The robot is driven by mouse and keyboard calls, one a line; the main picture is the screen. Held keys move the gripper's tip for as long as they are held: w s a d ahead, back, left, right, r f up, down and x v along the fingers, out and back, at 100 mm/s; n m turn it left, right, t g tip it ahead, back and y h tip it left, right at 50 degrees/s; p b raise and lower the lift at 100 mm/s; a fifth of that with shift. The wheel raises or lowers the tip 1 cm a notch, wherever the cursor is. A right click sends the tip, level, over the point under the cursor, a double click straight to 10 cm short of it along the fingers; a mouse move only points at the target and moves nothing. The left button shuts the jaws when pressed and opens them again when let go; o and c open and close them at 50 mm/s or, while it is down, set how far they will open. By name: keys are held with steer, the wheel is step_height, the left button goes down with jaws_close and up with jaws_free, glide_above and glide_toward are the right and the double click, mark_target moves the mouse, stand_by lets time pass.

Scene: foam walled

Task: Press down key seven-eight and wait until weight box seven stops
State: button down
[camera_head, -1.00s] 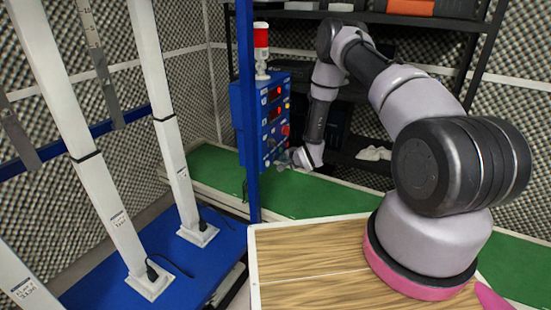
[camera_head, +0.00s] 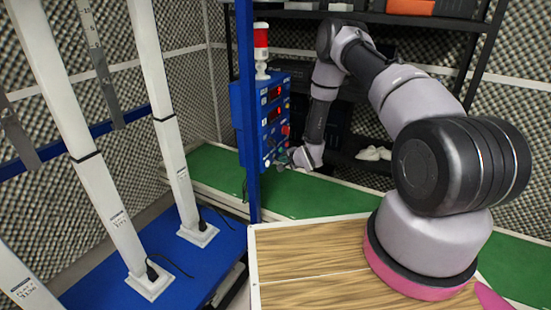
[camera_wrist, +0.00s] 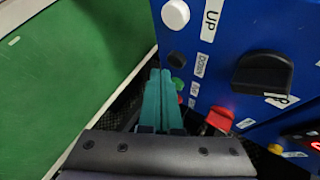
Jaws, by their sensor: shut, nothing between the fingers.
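A blue control box (camera_head: 266,112) stands beside the blue post, with red displays and several buttons on its face. In the wrist view its blue panel (camera_wrist: 230,55) shows a white button (camera_wrist: 175,14) by an "UP" label, a dark button (camera_wrist: 177,60) by a "DOWN" label, a black knob (camera_wrist: 262,74), a red switch (camera_wrist: 219,119) and a green button (camera_wrist: 178,84). My gripper (camera_wrist: 161,76) is shut and empty, its teal fingertips close to the dark and green buttons; contact cannot be told. No key marked seven-eight and no box marked seven is legible.
White columns (camera_head: 167,120) with small labels stand on a blue platform (camera_head: 205,262) at the left. A blue post (camera_head: 247,110) rises beside the control box. A green bench (camera_head: 310,195) runs behind the wooden table (camera_head: 310,262). A red-topped signal light (camera_head: 261,40) sits on the control box.

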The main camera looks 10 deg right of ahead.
steer(key=shift+w+a, duration=0.1)
steer(key=shift+a, duration=0.05)
stand_by(0.5)
steer(key=shift+w+a, duration=0.15)
steer(key=shift+a, duration=0.05)
